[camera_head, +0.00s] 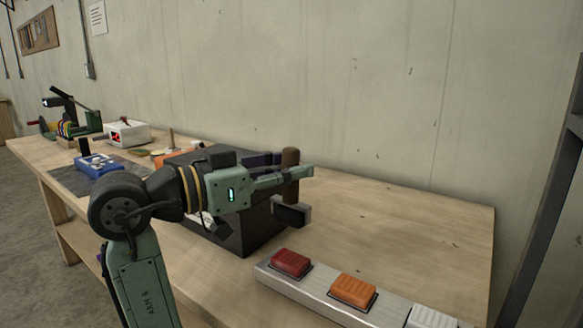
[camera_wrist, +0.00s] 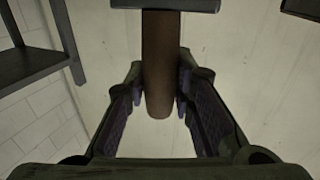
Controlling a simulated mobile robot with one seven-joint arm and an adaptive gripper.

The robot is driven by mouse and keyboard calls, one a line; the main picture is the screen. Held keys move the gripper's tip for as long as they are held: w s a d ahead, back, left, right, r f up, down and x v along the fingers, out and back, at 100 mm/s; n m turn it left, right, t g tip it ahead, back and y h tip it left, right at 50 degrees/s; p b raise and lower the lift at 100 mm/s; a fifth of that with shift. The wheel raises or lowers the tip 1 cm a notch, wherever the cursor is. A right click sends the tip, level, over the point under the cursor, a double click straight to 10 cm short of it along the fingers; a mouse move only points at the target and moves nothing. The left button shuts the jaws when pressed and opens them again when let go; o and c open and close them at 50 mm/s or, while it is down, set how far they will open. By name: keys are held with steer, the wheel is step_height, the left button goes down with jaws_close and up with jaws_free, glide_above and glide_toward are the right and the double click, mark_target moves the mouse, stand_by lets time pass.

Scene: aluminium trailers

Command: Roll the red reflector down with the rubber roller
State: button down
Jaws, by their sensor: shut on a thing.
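My gripper (camera_head: 290,176) is shut on the brown wooden handle of the rubber roller (camera_head: 291,158). The handle stands roughly upright, with the dark roller head (camera_head: 291,213) at its lower end. In the wrist view the handle (camera_wrist: 160,65) sits between my two fingers (camera_wrist: 161,95), and part of the dark head shows at the top edge. The red reflector (camera_head: 291,262) lies on a pale aluminium rail (camera_head: 275,281) at the table's front. The roller is above and behind it in the picture, apart from it.
An orange reflector (camera_head: 352,289) and a white one (camera_head: 430,318) sit further right on the rail. A dark box (camera_head: 237,236) stands below my gripper. A blue device (camera_head: 97,164) and a white-and-red box (camera_head: 127,133) are at the left. The wooden table (camera_head: 420,220) is clear at right.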

mark_target(286, 206)
steer(key=shift+f+b, duration=2.4)
steer(key=shift+f, duration=0.7)
steer(key=shift+f+b, duration=0.3)
steer(key=shift+f, duration=0.15)
steer(key=shift+w+d, duration=0.15)
steer(key=shift+s+a, duration=0.25)
steer(key=shift+s, duration=0.1)
steer(key=shift+w+d, duration=0.25)
steer(key=shift+w, duration=0.1)
